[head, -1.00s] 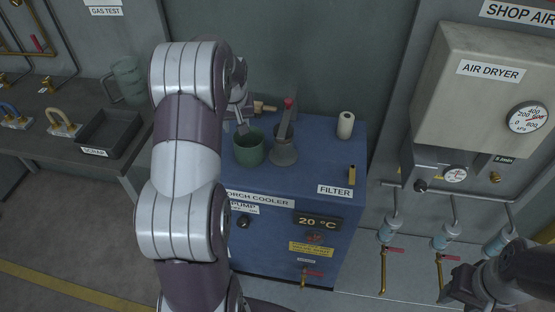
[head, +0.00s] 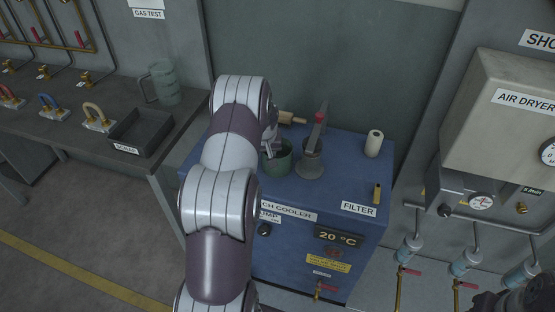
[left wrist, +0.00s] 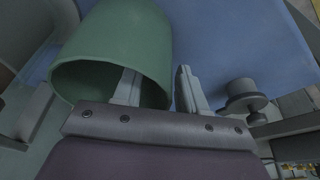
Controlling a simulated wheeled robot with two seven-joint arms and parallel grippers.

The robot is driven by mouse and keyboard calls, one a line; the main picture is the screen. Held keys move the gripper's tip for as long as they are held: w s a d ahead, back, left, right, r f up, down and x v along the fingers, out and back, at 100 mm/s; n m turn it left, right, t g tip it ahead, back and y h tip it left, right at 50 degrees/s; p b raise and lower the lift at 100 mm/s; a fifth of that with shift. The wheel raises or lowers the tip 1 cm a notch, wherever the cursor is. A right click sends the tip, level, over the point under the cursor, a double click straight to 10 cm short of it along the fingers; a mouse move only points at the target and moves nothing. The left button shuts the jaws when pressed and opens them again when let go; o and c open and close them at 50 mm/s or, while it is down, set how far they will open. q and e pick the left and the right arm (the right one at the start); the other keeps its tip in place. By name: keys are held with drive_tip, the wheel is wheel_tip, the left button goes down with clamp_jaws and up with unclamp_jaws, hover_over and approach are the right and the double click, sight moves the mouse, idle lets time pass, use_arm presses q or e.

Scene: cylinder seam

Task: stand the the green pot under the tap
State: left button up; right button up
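The green pot (head: 283,166) stands upright on the blue cooler top, just left of a grey funnel-shaped base (head: 309,165). Above that base rises a grey upright with a red knob (head: 319,117), which looks like the tap. My left gripper (head: 272,150) is at the pot's rim. In the left wrist view, the gripper's fingers (left wrist: 157,85) are apart. One finger reaches into the mouth of the pot (left wrist: 112,45) and the other is outside its wall. I see no clear grip on the wall. My right gripper (head: 505,300) is dark and cut off at the lower right.
The blue cooler (head: 225,160) also carries a white roll (head: 374,143) and a small brass cylinder (head: 377,193). A wooden-looking piece (head: 293,118) lies behind the pot. The left bench holds a grey scrap tray (head: 140,133) and a greenish mug (head: 163,83).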

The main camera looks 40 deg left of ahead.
use_arm(q)
clamp_jaws()
wheel_tip(320, 180, up, 10)
drive_tip(key=shift+b, duration=0.4)
